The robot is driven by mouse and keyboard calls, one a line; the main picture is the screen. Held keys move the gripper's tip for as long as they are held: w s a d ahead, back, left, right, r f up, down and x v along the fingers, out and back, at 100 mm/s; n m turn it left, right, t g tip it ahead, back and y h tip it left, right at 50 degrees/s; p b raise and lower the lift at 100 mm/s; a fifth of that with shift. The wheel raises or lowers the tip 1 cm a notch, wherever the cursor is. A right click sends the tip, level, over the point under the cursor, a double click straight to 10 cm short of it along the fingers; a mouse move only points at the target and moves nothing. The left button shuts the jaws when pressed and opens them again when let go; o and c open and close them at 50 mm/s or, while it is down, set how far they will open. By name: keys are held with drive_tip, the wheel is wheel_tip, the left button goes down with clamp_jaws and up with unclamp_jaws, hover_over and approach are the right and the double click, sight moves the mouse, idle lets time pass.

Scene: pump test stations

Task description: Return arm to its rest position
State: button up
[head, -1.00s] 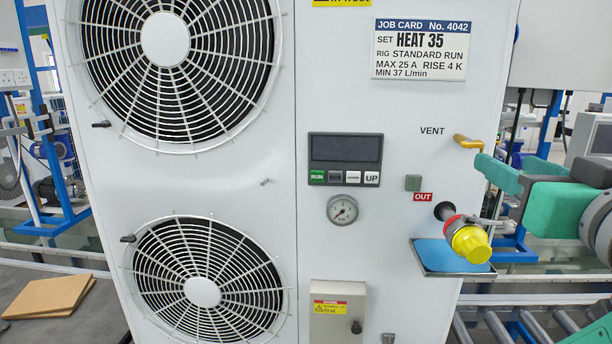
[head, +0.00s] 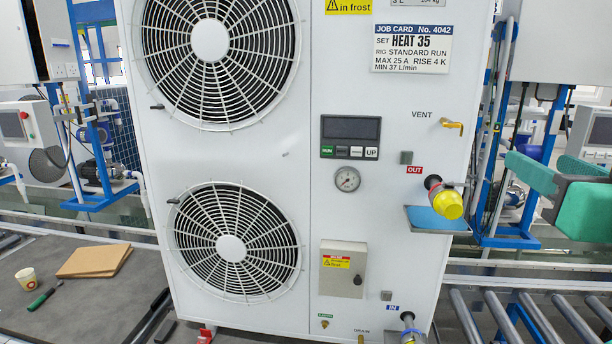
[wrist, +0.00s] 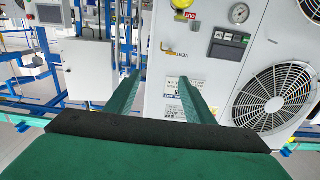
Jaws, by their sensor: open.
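My gripper (head: 512,158) is at the right side of the head view, beside the white pump unit (head: 300,170) and apart from it. In the wrist view, my two green fingers (wrist: 158,80) are spread with nothing between them. The yellow vent handle (head: 452,125) on the unit is clear of my gripper, with a gap between them. The handle also shows in the wrist view (wrist: 170,50), where the unit appears upside down. The rest of my arm runs out of the head view at the right edge.
A yellow-capped OUT fitting (head: 447,204) juts out above a blue tray (head: 432,220). A roller conveyor (head: 530,315) runs at lower right. A cardboard piece (head: 94,261), a cup (head: 27,279) and a green-handled tool (head: 42,299) lie on the grey surface at left.

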drive_tip(key=w+a+f+m, duration=0.1)
drive_tip(key=w+f, duration=0.5)
drive_tip(key=f, duration=0.5)
drive_tip(key=w+a+f+m, duration=0.1)
drive_tip(key=w+f, duration=0.5)
drive_tip(key=f, duration=0.6)
drive_tip(key=s+a+f+g, duration=0.1)
drive_tip(key=a+f, duration=0.4)
drive_tip(key=f, duration=0.6)
drive_tip(key=s+a+f, duration=0.1)
drive_tip(key=a+f, duration=0.4)
drive_tip(key=f, duration=0.7)
drive_tip(key=s+a+f+n+y, duration=0.1)
drive_tip(key=s+a+f, duration=1.15)
drive_tip(key=f, duration=0.25)
drive_tip(key=s+a+n+y, duration=0.1)
drive_tip(key=s+a, duration=0.2)
drive_tip(key=s, duration=0.4)
drive_tip(key=s+a+n+y, duration=0.1)
drive_tip(key=s+a, duration=0.2)
drive_tip(key=s, duration=0.5)
drive_tip(key=s+a+f+n+g+y, duration=0.1)
drive_tip(key=s+a+n, duration=0.1)
drive_tip(key=s+a, duration=0.2)
drive_tip(key=v, duration=0.3)
drive_tip(key=shift+s+f, duration=0.4)
drive_tip(key=shift+s, duration=0.05)
